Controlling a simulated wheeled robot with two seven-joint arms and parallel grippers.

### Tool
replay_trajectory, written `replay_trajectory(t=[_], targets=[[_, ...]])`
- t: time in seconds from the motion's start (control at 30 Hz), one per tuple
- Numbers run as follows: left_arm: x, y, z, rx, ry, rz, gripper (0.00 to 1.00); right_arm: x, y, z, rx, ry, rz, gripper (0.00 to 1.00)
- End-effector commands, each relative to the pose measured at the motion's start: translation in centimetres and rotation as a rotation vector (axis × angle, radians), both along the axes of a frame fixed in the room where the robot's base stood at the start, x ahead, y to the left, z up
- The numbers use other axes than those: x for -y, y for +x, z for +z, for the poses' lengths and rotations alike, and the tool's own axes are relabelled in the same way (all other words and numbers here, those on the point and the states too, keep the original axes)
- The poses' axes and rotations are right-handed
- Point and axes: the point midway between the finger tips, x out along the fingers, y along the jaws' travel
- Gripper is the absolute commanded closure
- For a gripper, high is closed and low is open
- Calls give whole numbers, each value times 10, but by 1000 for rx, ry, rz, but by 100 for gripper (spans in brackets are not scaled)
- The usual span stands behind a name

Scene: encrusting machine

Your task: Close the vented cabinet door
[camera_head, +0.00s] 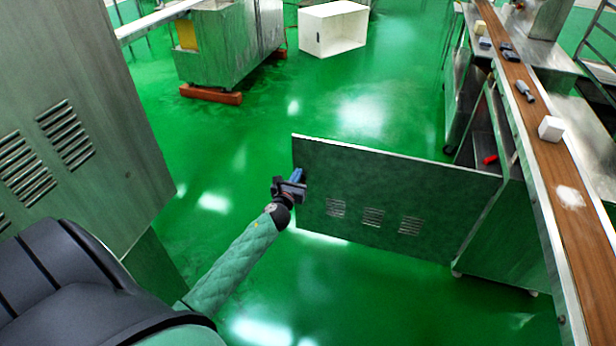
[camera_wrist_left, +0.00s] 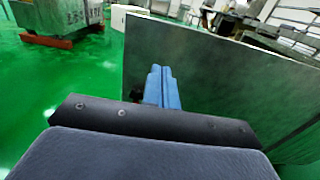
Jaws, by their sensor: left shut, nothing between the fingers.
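The vented cabinet door (camera_head: 390,190) is a flat metal panel with several louvre vents along its lower part. It stands wide open, swung out to the left from the cabinet (camera_head: 505,235) on the right. My left gripper (camera_head: 297,175) is at the door's free left edge, its blue fingers shut with nothing between them. In the left wrist view the shut fingers (camera_wrist_left: 162,88) lie close in front of the door (camera_wrist_left: 215,85), near its left edge. Whether they touch it I cannot tell. My right gripper is not in view.
A conveyor with a brown belt (camera_head: 545,125) runs above the cabinet, carrying small items. Another vented metal cabinet (camera_head: 90,110) stands close on the left. A white box (camera_head: 333,30) sits on the floor at the back. The green floor (camera_head: 350,100) around the door is clear.

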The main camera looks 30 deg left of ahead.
Motion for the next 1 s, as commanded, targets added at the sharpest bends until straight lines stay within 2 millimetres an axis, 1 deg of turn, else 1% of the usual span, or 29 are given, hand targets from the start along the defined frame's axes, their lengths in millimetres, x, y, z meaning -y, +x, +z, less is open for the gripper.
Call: replay_trajectory(t=[0.3,0.7,0.8,0.9,1.0], targets=[[-11,44,1,1,-6,2,100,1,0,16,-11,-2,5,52],[-25,100,0,-1,-8,1,100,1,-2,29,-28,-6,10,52],[-28,111,0,0,-6,0,100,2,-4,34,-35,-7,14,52],[-31,118,-1,-1,-7,1,100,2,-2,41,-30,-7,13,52],[-32,124,0,0,-6,1,100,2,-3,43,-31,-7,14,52]])
